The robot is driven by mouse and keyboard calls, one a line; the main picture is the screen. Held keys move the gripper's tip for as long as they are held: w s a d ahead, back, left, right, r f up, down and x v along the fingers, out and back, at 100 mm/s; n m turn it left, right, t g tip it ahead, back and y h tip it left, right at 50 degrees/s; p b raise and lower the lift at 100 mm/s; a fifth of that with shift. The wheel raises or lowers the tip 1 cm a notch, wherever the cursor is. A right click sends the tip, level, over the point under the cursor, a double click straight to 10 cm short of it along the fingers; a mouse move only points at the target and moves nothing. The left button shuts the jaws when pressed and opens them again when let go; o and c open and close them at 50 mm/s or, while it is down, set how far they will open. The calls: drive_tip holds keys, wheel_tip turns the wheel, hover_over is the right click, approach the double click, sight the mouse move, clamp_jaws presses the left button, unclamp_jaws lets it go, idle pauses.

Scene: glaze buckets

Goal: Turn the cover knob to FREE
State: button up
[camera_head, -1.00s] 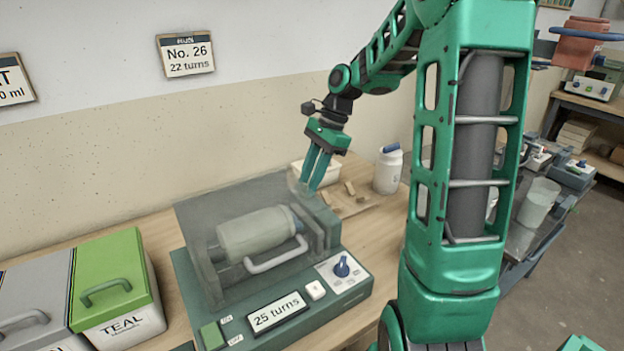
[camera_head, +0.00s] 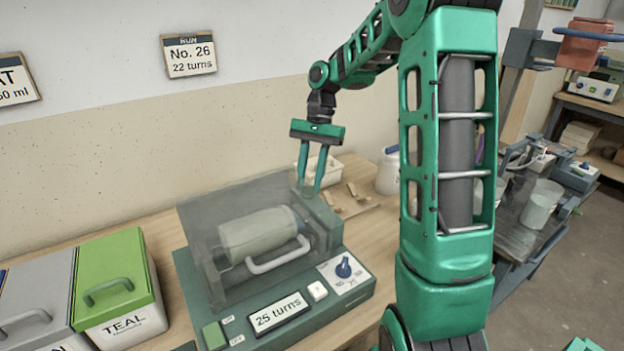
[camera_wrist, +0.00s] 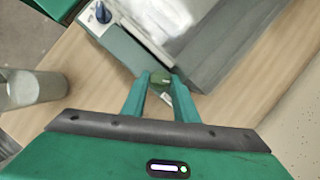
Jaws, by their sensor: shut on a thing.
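The machine (camera_head: 190,275) has a clear cover (camera_head: 245,200) over a pale drum (camera_head: 258,235). My gripper (camera_head: 309,190) points down at the back right end of the machine. In the wrist view, my gripper (camera_wrist: 160,84) is shut on a small green knob (camera_wrist: 160,77) at the machine's end, which I take as the cover knob. A pale label shows partly beside it. The knob's marks are too small to read, so its setting cannot be told. A blue dial (camera_head: 343,268) is on the front panel, apart from my gripper; it also shows in the wrist view (camera_wrist: 103,13).
The counter (camera_wrist: 230,108) beside the machine is bare nearby. A white tub (camera_head: 325,168), wooden pieces (camera_head: 352,190) and a white jar (camera_head: 388,172) stand behind and right. A teal-labelled bucket (camera_head: 120,290) is at left. The machine's display reads 25 turns (camera_head: 278,312).

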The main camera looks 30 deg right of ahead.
drive_tip(key=shift+w+a+n, duration=0.15)
drive_tip(key=shift+a+n, duration=0.15)
drive_tip(key=shift+n, duration=0.2)
drive_tip(key=o, duration=1.1)
drive_tip(key=shift+c, duration=0.2)
